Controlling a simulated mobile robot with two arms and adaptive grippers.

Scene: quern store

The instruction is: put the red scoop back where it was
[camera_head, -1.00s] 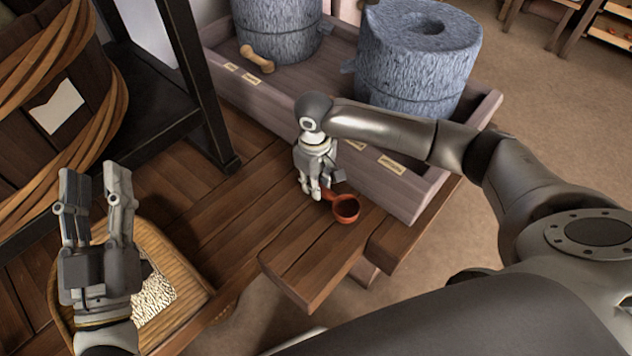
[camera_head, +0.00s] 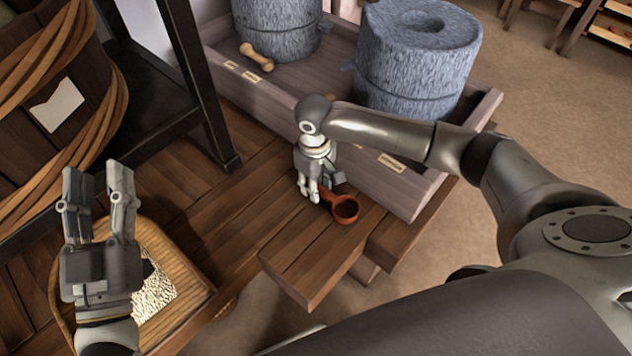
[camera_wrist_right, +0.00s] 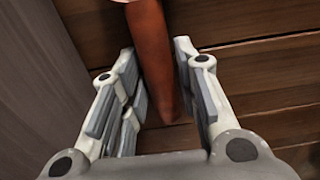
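The red scoop (camera_head: 344,209) has a round, dark-mouthed bowl and a short tapered handle. Its bowl is at the front end of the wooden bench, close to the bench surface; I cannot tell whether it touches. My right gripper (camera_head: 322,192) is low over the bench with its fingers on both sides of the scoop's handle. My left gripper (camera_head: 98,185) is open and empty, pointing up above a woven basket.
The wooden bench (camera_head: 312,262) has a free front end. Behind it stands a wooden trough (camera_head: 420,193) with two grey quern stones (camera_head: 415,60) and a tan wooden tool (camera_head: 257,57). The woven basket (camera_head: 185,290) holds pale grain. A dark post (camera_head: 200,90) stands left.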

